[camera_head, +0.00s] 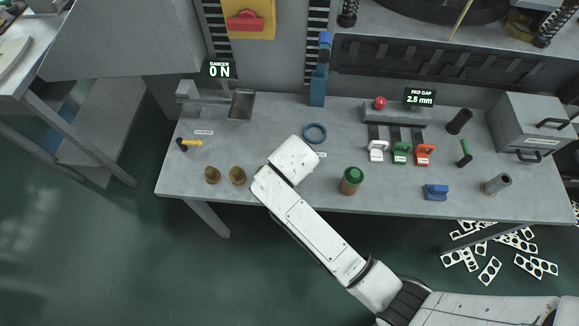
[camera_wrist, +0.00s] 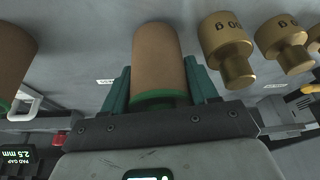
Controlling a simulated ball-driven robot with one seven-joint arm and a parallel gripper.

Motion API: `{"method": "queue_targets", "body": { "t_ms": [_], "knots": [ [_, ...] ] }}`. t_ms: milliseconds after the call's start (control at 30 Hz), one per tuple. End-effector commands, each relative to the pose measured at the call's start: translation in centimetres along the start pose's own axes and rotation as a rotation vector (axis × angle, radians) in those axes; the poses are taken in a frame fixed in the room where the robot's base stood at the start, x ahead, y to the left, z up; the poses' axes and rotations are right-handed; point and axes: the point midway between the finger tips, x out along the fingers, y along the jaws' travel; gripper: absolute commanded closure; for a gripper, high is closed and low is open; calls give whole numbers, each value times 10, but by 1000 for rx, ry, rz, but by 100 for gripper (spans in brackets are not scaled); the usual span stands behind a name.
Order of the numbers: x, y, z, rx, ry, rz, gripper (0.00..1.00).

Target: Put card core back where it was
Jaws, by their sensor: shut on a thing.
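The card core, a plain brown cylinder with a green band at its near end (camera_wrist: 157,58), is between the two green fingers of my gripper (camera_wrist: 158,88) in the wrist view. The fingers are shut on it, one on each side. In the head view my white arm reaches over the bench (camera_head: 290,205), and its end covers the core and the fingers. Whether the core touches the bench cannot be told.
Brass weights (camera_wrist: 230,50) stand close beside the core; two also show in the head view (camera_head: 212,174). A green-topped brown cylinder (camera_head: 350,181) stands right of my arm. A blue ring (camera_head: 315,126) lies behind.

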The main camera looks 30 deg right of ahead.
Motion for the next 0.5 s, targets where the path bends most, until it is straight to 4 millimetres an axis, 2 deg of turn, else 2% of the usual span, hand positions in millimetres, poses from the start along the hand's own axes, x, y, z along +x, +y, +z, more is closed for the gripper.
{"method": "queue_targets", "body": {
  "t_ms": [433, 467, 500],
  "knots": [
    [8, 0, 4, 1, 1, 0, 72],
    [9, 0, 4, 0, 0, 0, 41],
    [8, 0, 4, 0, 1, 0, 37]
  ]
}}
